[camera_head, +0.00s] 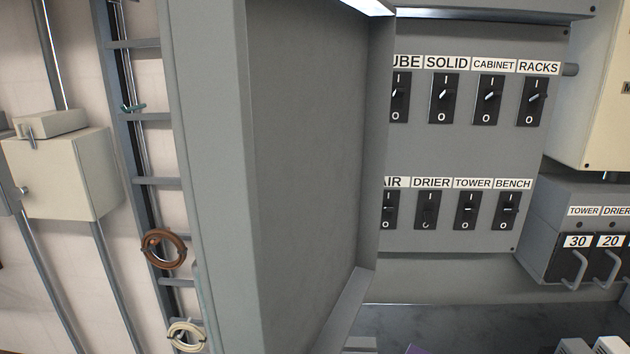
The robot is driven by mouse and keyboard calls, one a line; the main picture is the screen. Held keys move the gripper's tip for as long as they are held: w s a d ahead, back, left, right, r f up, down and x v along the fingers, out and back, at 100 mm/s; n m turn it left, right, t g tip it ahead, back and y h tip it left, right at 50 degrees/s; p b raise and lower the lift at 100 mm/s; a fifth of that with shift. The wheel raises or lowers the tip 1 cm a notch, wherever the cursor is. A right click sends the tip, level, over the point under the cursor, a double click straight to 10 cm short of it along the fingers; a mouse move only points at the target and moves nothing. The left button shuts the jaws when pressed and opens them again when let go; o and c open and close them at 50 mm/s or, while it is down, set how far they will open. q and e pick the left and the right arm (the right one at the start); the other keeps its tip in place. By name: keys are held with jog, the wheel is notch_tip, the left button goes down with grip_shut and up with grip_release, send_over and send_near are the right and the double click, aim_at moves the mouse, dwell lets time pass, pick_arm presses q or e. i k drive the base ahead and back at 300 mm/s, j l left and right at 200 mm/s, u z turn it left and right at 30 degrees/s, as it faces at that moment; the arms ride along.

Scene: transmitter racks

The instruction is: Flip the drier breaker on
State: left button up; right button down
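The drier breaker (427,210) is a black switch on the grey breaker panel (460,153), in the lower row under a white DRIER label (432,183). Its I mark shows at the top. Its small lever seems to sit low, over part of the O mark, while the levers of its neighbours sit nearer the middle. The tower breaker (467,210) is to its right, and a breaker with a partly hidden label ending in IR (390,210) is to its left. Neither of my grippers is in view.
An open grey cabinet door (305,150) hides the panel's left edge. Handled blocks labelled TOWER (576,257) and DRIER (612,257) are at the right. A cable ladder (153,180) and cream box (65,172) are on the left wall.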

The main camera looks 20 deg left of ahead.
aim_at(428, 215)
jog(key=j+z, duration=0.2)
jog(key=j, duration=0.45)
jog(key=k+j+z, duration=0.2)
jog(key=j, duration=0.45)
jog(key=k+l, duration=0.45)
jog(key=i+l, duration=0.15)
jog(key=l, duration=0.2)
jog(key=i+l, duration=0.1)
jog(key=l, duration=0.25)
jog(key=i+l, duration=0.15)
jog(key=l, duration=0.2)
jog(key=i+l, duration=0.15)
jog(key=l, duration=0.15)
jog(key=i+l, duration=0.15)
jog(key=l, duration=0.2)
jog(key=i+l, duration=0.1)
jog(key=l, duration=0.25)
